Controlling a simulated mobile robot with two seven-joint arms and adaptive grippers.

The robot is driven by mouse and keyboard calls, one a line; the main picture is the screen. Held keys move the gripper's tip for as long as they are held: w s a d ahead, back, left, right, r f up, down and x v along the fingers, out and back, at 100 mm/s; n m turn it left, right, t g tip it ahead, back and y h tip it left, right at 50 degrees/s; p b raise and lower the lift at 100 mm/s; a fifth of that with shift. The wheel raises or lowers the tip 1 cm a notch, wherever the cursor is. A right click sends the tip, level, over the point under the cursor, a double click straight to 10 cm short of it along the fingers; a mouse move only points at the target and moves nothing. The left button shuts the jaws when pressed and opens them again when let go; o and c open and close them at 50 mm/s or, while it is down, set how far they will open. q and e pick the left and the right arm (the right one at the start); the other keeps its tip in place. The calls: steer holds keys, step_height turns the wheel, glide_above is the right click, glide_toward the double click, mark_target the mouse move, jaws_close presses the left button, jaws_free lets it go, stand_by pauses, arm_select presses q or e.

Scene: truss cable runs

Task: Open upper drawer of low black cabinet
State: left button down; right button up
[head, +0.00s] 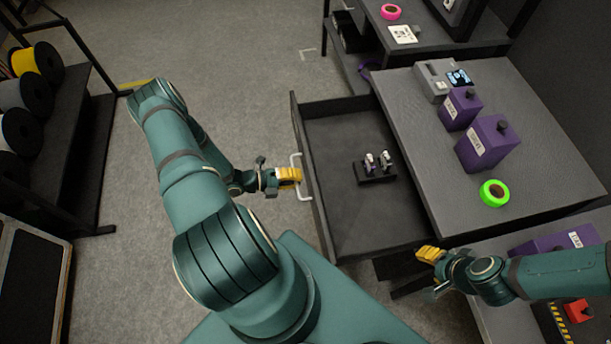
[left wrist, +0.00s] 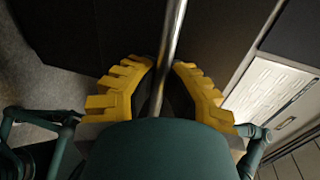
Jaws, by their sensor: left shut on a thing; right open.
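The low black cabinet (head: 480,215) stands at the right in the head view, with a grey top. Its upper drawer (head: 335,215) is pulled out, and its inside shows. A small black holder (head: 376,173) with two small light-coloured items sits in the drawer. My left gripper (head: 290,178) is at the drawer front, shut on the pale bar handle (head: 303,190). In the left wrist view the handle (left wrist: 172,45) runs between the yellow fingers (left wrist: 160,95). My right gripper (head: 430,255) is open and empty, beside the drawer's near right corner.
Purple boxes (head: 487,143), a grey device (head: 437,80) and a green tape roll (head: 494,193) stand on the cabinet top. A rack of spools (head: 35,95) is at the left. Another dark bench (head: 440,45) stands behind. The floor (head: 230,60) left of the drawer is clear.

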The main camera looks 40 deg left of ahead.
arm_select(q)
steer(key=shift+s+a, duration=0.25)
steer(key=shift+s, duration=0.05)
steer(key=c, duration=1)
jaws_free()
steer(key=v, duration=1.2)
